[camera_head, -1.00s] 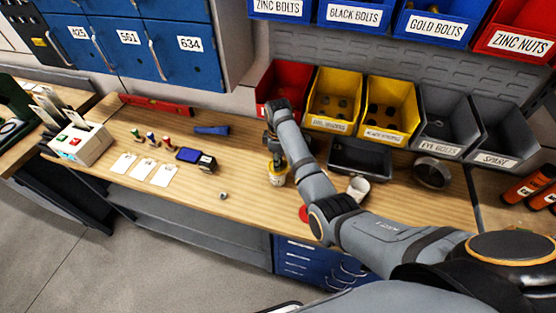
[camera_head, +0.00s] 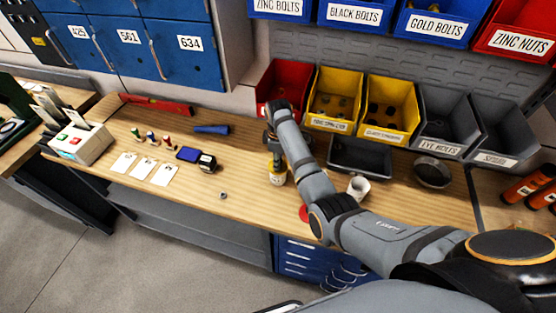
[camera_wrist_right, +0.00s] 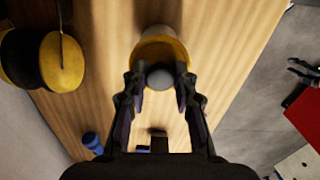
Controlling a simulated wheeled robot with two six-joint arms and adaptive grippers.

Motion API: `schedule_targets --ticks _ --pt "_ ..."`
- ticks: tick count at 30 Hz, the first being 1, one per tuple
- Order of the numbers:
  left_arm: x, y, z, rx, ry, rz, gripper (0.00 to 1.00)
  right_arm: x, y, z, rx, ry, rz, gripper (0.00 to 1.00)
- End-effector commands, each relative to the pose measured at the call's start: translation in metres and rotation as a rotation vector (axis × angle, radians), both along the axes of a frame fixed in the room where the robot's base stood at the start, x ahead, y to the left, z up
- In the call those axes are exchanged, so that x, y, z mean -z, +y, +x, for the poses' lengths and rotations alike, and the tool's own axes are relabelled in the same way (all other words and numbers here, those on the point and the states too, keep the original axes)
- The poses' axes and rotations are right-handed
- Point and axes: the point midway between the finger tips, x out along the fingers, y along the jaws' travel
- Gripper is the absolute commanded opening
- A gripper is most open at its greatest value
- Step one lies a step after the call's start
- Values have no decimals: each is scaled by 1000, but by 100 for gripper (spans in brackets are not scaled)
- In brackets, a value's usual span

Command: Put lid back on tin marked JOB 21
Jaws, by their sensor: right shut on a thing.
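A small tin (camera_head: 279,179) with a pale label stands on the wooden bench in the head view; its marking is too small to read. My right gripper (camera_head: 275,150) is directly above it, pointing down. In the right wrist view, my right gripper (camera_wrist_right: 160,88) has its fingers closed on the grey round knob of a yellow lid (camera_wrist_right: 163,47). The lid is over the tin's top; I cannot tell whether it is fully seated. The fingers and wrist hide part of it. My left gripper is not in view.
A white mug (camera_head: 358,187), a black tray (camera_head: 360,158) and a round grey dish (camera_head: 432,172) stand to the right. White cards (camera_head: 143,168) and a small metal ring (camera_head: 223,195) lie to the left. Labelled bins (camera_head: 335,97) line the back. The front left bench is mostly clear.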

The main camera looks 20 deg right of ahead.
Motion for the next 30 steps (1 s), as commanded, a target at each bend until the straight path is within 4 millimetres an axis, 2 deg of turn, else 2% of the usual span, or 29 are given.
schedule_targets --ticks 11,12,16,17,23,28,30 --pt "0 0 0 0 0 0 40 0 0 0 0 0 0 1" --pt "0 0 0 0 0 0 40 0 0 0 0 0 0 33" --pt "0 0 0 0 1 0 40 0 0 0 0 0 0 50" --pt "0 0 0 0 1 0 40 0 0 0 0 0 0 54" --pt "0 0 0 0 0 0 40 0 0 0 0 0 0 54" --pt "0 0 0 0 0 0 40 0 0 0 0 0 0 74" --pt "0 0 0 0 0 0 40 0 0 0 0 0 0 77"
